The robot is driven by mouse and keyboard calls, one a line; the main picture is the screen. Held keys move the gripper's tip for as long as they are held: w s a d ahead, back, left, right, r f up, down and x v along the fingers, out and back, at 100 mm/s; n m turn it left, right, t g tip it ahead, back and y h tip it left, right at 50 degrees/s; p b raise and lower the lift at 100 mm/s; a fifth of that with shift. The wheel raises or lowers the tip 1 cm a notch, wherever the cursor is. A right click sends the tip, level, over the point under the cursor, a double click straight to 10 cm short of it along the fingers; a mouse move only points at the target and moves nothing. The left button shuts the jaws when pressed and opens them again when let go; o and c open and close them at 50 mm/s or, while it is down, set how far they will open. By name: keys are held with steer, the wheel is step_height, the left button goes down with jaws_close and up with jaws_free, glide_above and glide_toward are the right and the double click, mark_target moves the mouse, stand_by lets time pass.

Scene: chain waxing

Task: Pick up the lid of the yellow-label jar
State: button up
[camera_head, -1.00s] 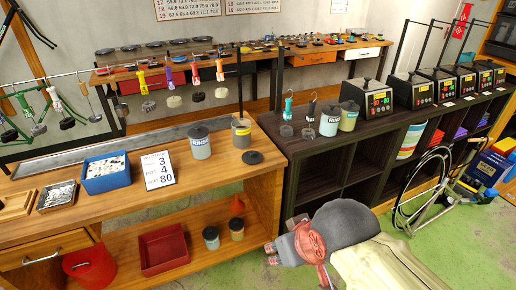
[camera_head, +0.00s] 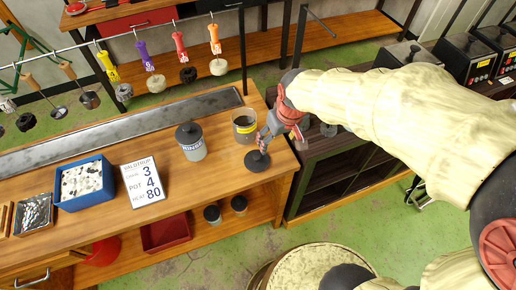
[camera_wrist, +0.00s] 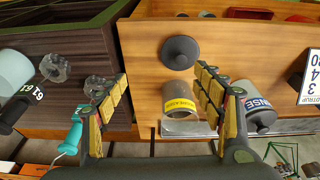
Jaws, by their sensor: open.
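The yellow-label jar (camera_head: 245,131) stands open on the wooden bench; it also shows in the wrist view (camera_wrist: 180,104). Its dark round lid (camera_head: 256,163), with a knob on top, lies on the bench in front of it, near the right end. In the wrist view the lid (camera_wrist: 179,53) lies beyond my fingertips, apart from them. My gripper (camera_head: 262,146) is open and empty, and points down close above the lid in the head view. In the wrist view my fingers (camera_wrist: 160,74) are spread. The exact height above the lid is hard to tell.
A lidded grey RINSE jar (camera_head: 191,143) stands left of the yellow-label jar. A number card (camera_head: 143,184) and a blue tray (camera_head: 85,206) lie further left. Handled tools hang from a rail behind. A dark shelf unit (camera_head: 325,175) adjoins on the right.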

mark_target(257, 156)
steer(key=o, duration=0.4)
steer(key=shift+n+g, duration=0.7)
steer(key=w+a+f+p, duration=0.2)
steer(key=a+f, duration=0.1)
steer(key=w+a+f+p, duration=0.1)
steer(key=f, duration=0.1)
steer(key=shift+a+f+p, duration=0.25)
steer(key=shift+a+p, duration=0.05)
steer(key=shift+c, duration=0.2)
steer(key=shift+o, duration=0.9)
steer(key=f, duration=0.2)
steer(key=a+f, duration=0.1)
steer(key=f, duration=0.1)
steer(key=shift+w+a+f, duration=0.1)
steer(key=shift+w+f, duration=0.1)
steer(key=shift+f, duration=0.1)
steer(key=shift+w+a+f, duration=0.1)
steer(key=shift+w+f, duration=0.05)
steer(key=shift+f, duration=1.2)
steer(key=shift+w+a+f, duration=0.1)
steer(key=shift+f, duration=1.2)
